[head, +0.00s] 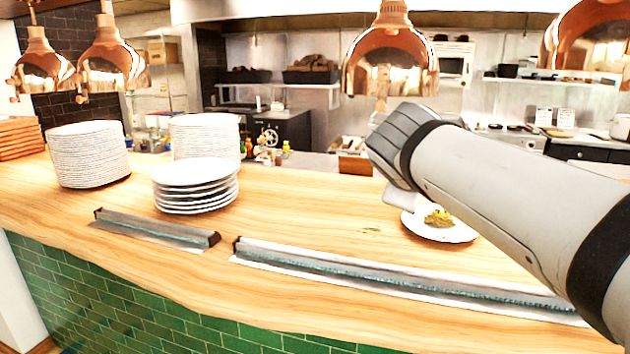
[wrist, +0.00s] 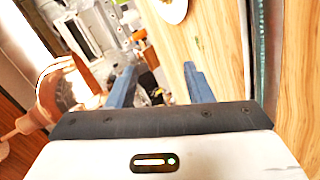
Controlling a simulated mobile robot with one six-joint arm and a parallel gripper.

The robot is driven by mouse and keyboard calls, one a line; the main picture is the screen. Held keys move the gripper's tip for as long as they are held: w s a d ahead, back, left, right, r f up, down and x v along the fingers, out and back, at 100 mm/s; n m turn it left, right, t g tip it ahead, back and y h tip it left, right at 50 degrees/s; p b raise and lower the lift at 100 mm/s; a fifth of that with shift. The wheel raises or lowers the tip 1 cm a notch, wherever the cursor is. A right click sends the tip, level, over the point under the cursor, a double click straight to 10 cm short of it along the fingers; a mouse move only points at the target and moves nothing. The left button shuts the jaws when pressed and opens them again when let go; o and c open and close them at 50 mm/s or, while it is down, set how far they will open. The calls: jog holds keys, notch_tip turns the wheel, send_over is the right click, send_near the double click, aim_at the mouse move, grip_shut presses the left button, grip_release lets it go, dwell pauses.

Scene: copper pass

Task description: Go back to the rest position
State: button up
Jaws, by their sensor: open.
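My gripper shows in the wrist view (wrist: 158,85), with two blue fingers apart and nothing between them. In the head view my arm reaches in from the right over the wooden counter (head: 330,215), and its fingers are mostly hidden behind the wrist. A white plate with yellow-green food (head: 440,225) lies on the counter just below and beyond the arm. The plate's edge also shows at the top of the wrist view (wrist: 172,10).
Several stacked plates (head: 195,187) stand left of centre, with taller stacks (head: 88,155) behind. Metal ticket rails (head: 390,280) run along the counter's front edge. Copper lamps (head: 390,55) hang above the counter, one close to my arm. The middle of the counter is mostly clear.

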jog(key=s+f+m+g+y+p, duration=0.2)
jog(key=s+f+m+g, duration=0.2)
jog(key=s+f, duration=0.5)
jog(key=s+a+f+m+g+y+p, duration=0.1)
jog(key=s+f+m+g, duration=0.3)
jog(key=s+f, duration=0.5)
notch_tip(320, 180, down, 5)
jog(key=m+y+p, duration=0.1)
jog(key=m, duration=0.1)
jog(key=shift+m+g+y, duration=0.3)
jog(key=shift+m+g, duration=0.1)
